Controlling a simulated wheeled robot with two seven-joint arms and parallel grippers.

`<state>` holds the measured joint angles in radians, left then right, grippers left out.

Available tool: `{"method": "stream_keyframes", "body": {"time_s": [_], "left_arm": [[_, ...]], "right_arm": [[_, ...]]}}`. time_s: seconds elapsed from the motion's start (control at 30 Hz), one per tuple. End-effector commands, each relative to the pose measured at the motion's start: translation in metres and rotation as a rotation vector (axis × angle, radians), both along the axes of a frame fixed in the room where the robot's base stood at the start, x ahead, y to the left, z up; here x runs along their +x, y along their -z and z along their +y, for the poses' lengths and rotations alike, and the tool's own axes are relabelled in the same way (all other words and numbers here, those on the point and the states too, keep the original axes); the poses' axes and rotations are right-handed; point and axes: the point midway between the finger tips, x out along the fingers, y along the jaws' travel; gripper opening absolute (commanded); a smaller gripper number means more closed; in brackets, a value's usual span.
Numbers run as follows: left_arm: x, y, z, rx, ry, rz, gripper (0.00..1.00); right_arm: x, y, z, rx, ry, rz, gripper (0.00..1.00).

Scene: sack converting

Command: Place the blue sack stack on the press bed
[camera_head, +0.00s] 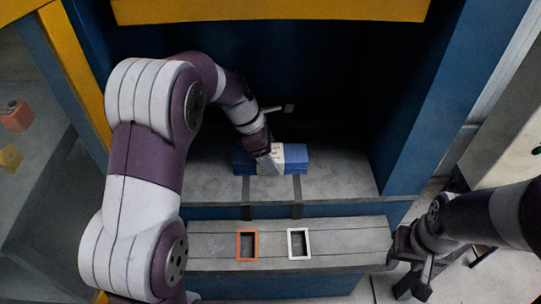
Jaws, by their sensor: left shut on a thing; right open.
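The blue sack stack (295,156) is at the middle of the grey press bed (340,182), inside the press opening. It has a pale band around its middle. My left gripper (272,164) reaches in from the left and is shut on the stack, near the pale band. The gripper hides part of the stack, and I cannot tell if its underside touches the bed. My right gripper (410,287) is open and empty at the lower right, outside the press and well away from the stack.
A grey front ledge (345,240) holds an orange frame (239,246) and a white frame (290,244). Blue press walls (430,110) stand on both sides, with a yellow beam (270,11) above. Bare bed lies right of the stack. Orange (17,117) and yellow (10,157) objects are far left.

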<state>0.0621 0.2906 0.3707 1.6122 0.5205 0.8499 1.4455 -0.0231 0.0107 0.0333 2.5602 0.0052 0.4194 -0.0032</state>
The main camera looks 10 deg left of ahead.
Motion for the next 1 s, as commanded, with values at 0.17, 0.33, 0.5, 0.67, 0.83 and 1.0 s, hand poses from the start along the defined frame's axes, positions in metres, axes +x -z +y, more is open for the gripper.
{"method": "stream_keyframes", "body": {"time_s": [0.17,0.33,0.5,0.67,0.83,1.0], "left_arm": [[0.000,-0.002,0.000,0.000,0.000,-0.003,0.33],[0.000,0.001,0.000,0.000,0.001,-0.001,0.87],[0.000,0.001,0.000,0.000,0.001,-0.001,0.99],[0.000,0.000,0.000,0.001,0.000,-0.002,0.99],[-0.001,-0.019,0.006,0.000,-0.001,-0.004,0.99],[-0.013,-0.014,0.047,0.000,-0.006,0.000,0.99]], "right_arm": [[0.000,-0.001,0.000,0.000,0.000,0.000,0.43],[0.000,-0.001,0.000,0.000,0.000,0.000,0.43],[0.000,-0.001,0.000,0.000,0.000,0.000,0.43],[0.000,-0.001,0.000,0.000,0.000,0.000,0.43],[0.000,-0.009,0.000,0.000,0.000,0.000,0.43],[0.000,-0.008,0.000,0.000,0.000,0.000,0.43]]}}
